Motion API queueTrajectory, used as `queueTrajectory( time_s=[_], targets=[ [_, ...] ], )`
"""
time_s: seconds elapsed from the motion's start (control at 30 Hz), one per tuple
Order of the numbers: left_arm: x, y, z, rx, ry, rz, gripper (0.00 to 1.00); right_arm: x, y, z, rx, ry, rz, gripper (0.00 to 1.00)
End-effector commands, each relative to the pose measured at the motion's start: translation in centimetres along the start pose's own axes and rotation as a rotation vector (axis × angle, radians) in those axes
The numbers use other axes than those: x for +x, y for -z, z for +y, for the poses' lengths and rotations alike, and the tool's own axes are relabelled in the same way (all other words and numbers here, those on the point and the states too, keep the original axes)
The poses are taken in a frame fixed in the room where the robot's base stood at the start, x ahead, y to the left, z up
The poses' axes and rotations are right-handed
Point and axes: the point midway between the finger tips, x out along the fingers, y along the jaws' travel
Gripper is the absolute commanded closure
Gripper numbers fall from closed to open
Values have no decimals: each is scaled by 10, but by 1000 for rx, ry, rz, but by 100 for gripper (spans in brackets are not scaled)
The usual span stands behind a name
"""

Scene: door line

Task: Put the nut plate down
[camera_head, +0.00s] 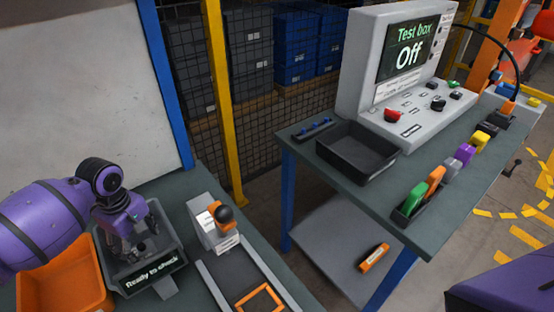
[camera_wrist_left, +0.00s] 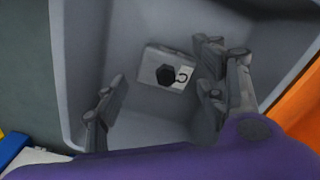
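The nut plate (camera_wrist_left: 150,77), a small light grey plate with a black hex nut and a dark ring mark, shows in the left wrist view. It appears to lie on the floor of the grey bin (camera_head: 178,250) labelled "Ready to check"; the bin's inner wall also shows in the left wrist view (camera_wrist_left: 85,60). My left gripper (camera_head: 138,246) reaches down into this bin. Its fingers (camera_wrist_left: 162,75) are spread on either side of the plate, with visible gaps, and hold nothing. In the head view the gripper hides the plate. My right gripper is out of view.
An orange bin (camera_head: 62,285) stands left of the grey bin. To its right are a grey fixture with a black knob (camera_head: 224,213) and a rail track. A second bench holds a black tray (camera_head: 355,152), coloured blocks and a test box (camera_head: 405,55) reading "Off".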

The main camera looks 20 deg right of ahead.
Motion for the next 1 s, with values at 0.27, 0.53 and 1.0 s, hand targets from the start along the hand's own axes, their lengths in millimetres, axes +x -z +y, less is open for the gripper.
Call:
queueTrajectory(
  time_s=[0.27,0.53,1.0],
  targets=[
    [-5,0,0,0,0,1,35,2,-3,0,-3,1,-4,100],
    [-57,1,2,1,-5,3,35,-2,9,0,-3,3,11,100],
    [-122,0,0,-1,0,-1,35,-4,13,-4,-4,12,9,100]
  ],
)
